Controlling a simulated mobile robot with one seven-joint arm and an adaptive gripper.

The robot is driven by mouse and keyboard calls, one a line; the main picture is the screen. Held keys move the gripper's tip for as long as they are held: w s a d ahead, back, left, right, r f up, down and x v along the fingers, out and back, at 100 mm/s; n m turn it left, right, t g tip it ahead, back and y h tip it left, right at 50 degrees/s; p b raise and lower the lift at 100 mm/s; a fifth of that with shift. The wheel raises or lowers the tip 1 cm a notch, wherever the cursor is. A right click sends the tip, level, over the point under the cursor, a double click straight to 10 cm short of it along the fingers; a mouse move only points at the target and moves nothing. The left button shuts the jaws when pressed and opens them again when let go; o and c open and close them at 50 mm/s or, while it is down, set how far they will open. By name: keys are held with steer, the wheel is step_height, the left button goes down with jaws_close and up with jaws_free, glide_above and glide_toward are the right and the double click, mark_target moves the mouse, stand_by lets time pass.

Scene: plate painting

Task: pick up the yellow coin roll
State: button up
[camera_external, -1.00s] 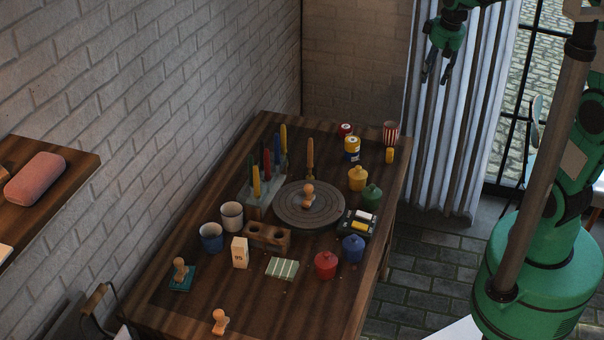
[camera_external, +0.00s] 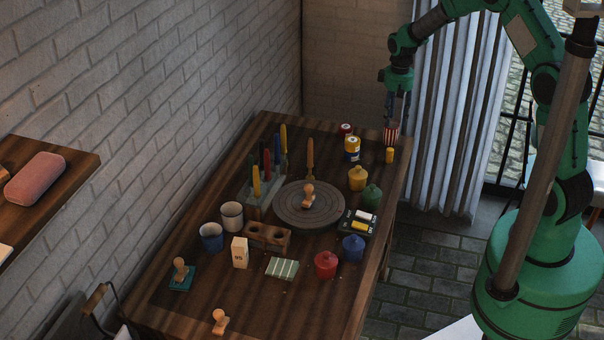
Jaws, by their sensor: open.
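A small yellow cylinder (camera_external: 390,155), which looks like the yellow coin roll, stands upright near the far right corner of the table. Another yellow roll-like piece (camera_external: 360,227) lies in a dark tray (camera_external: 346,229) at the table's right edge; I cannot tell which one is the coin roll. My gripper (camera_external: 396,118) is open and empty and points down. In the picture it is just above the yellow cylinder, over the red-and-white striped cup (camera_external: 391,138). Its fingertips overlap the cup's top, so their exact height and any contact are unclear.
A blue and yellow can (camera_external: 352,149) and a yellow lidded pot (camera_external: 358,179) stand left of the cylinder. A round turntable (camera_external: 290,220) fills the table's middle. The table's right edge (camera_external: 401,180) is close to the cylinder.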

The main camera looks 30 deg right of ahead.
mark_target(391, 149)
steer(key=shift+w+f, duration=0.25)
steer(key=shift+f, duration=0.7)
steer(key=shift+f+b, duration=0.5)
steer(key=shift+f, duration=3.8)
steer(key=shift+w+d+f+b, duration=0.1)
steer(key=shift+f+b, duration=0.15)
steer(key=shift+f, duration=1.05)
steer(key=shift+w+d+f+b, duration=0.1)
steer(key=shift+f+b, duration=0.1)
steer(key=shift+f, duration=1.1)
steer(key=shift+s, duration=0.1)
steer(key=shift+c, duration=0.3)
